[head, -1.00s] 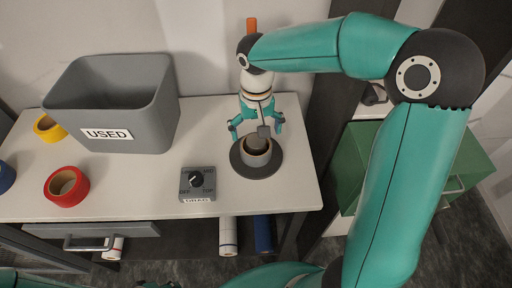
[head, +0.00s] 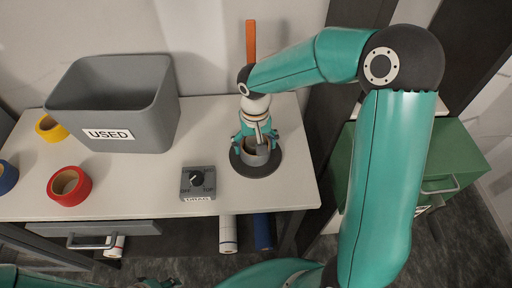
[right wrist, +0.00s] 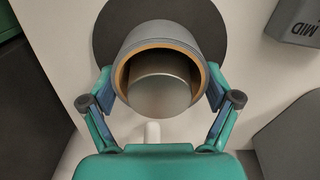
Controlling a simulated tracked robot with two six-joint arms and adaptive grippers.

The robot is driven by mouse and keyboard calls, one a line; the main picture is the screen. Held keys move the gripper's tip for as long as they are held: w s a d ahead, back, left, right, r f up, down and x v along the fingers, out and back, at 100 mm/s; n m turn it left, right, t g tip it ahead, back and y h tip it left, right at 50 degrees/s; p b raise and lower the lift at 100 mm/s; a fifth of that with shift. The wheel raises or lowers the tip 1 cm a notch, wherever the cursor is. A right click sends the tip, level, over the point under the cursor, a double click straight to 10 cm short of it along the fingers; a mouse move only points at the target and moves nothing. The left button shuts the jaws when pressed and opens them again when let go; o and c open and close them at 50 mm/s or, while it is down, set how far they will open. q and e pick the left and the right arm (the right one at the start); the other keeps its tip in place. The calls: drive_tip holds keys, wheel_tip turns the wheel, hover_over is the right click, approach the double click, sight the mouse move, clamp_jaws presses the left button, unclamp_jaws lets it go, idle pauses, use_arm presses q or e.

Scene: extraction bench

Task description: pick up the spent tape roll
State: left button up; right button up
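The spent tape roll is a grey ring with a brown cardboard core (right wrist: 160,48); in the head view the roll (head: 258,158) sits on a dark round base (head: 262,170) at the right of the bench. A grey metal cylinder (right wrist: 160,88) shows inside its core. My right gripper (head: 254,142) points down over it, with one finger on each side. In the right wrist view its fingertips (right wrist: 160,84) appear to touch both sides of the roll. What I take for my left gripper (head: 160,284) is cut off at the bottom edge, its fingers unclear.
A grey bin marked USED (head: 112,105) stands at the back left. A yellow roll (head: 50,128), a red roll (head: 69,186) and a blue roll (head: 7,177) lie left. A knob box (head: 198,184) sits left of the round base. A green cabinet (head: 458,160) stands right.

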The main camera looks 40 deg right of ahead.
drive_tip(key=shift+c, duration=1.1)
drive_tip(key=shift+r, duration=0.1)
wheel_tip(320, 180, up, 20)
drive_tip(key=shift+b, duration=0.3)
idle(0.3)
